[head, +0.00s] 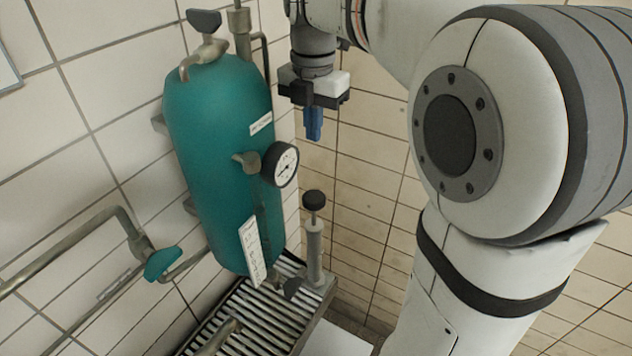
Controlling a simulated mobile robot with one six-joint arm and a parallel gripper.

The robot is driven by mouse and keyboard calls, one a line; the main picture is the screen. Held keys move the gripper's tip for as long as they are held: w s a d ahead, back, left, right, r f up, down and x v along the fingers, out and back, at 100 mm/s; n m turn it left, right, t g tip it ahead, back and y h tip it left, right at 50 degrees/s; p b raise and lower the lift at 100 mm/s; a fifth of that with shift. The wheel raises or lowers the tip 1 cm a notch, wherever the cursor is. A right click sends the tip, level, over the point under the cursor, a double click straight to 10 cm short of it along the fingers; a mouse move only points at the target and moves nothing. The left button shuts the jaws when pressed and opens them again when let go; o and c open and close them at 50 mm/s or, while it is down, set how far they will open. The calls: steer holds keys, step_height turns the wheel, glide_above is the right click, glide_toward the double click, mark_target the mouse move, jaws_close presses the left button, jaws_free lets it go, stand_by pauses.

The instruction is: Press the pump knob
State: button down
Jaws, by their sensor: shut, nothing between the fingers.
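The pump knob (314,199) is a small black round cap on top of an upright grey metal pump rod and cylinder (314,250). It stands at the right corner of a slatted metal grate. My gripper (314,135) points straight down with its blue fingers shut and empty. In the head view it appears directly above the knob, with a clear gap between the fingertips and the cap. Its exact depth relative to the knob cannot be told from this one view.
A teal tank (215,150) with a pressure gauge (280,164) stands left of the pump. A pipe with a teal valve handle (162,263) runs along the left wall. The slatted grate (245,318) lies below. Tiled walls (365,180) close in behind. My arm fills the right side.

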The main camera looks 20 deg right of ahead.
mark_target(314, 196)
step_height(314, 196, down, 14)
steer(key=shift+p, duration=0.65)
step_height(314, 196, down, 6)
steer(key=b, duration=0.4)
steer(key=shift+f, duration=0.15)
steer(key=shift+s, duration=0.15)
steer(key=shift+r+p, duration=0.3)
steer(key=shift+r, duration=0.2)
step_height(314, 196, up, 14)
steer(key=p, duration=0.1)
steer(key=shift+f, duration=0.2)
stand_by(0.8)
